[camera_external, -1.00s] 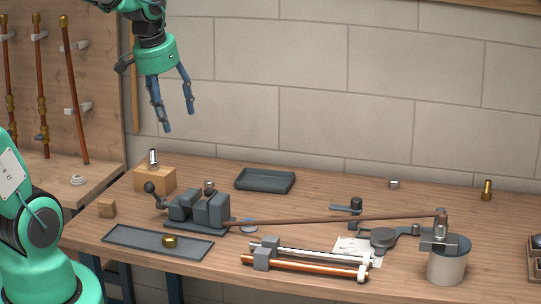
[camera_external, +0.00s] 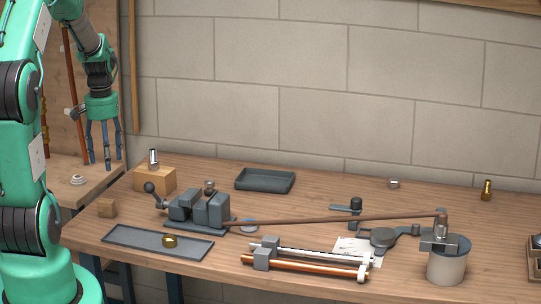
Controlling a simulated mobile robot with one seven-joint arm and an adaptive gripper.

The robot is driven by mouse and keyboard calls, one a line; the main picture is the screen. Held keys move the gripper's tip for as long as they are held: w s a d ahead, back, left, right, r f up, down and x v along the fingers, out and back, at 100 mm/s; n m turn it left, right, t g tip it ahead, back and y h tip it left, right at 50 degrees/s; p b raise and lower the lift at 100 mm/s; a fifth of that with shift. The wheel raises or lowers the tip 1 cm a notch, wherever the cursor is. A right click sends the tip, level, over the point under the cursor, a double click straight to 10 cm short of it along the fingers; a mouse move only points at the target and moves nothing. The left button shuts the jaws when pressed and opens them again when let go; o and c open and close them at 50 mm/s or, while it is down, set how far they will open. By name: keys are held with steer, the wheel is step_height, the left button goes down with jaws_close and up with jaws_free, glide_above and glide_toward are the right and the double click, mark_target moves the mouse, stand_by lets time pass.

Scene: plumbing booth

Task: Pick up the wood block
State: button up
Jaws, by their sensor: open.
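A flat grey tray (camera_external: 130,239) holding a brass fitting (camera_external: 169,241) lies in front. Copper pipes (camera_external: 70,90) hang on the left board. A dark tray (camera_external: 265,181) lies behind.

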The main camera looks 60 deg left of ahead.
mark_target(106, 201)
steer(key=shift+s+a+f, duration=0.75)
steer(key=shift+a, duration=0.05)
steer(key=shift+f, duration=0.1)
steer(key=shift+f+b, duration=0.75)
steer(key=shift+f, duration=3.5)
steer(key=shift+w+f+b, duration=0.15)
steer(key=shift+f+b, duration=0.55)
steer(key=shift+f, duration=1.9)
steer(key=shift+d, duration=0.1)
steer(key=shift+c, duration=0.2)
steer(key=c, duration=1.4)
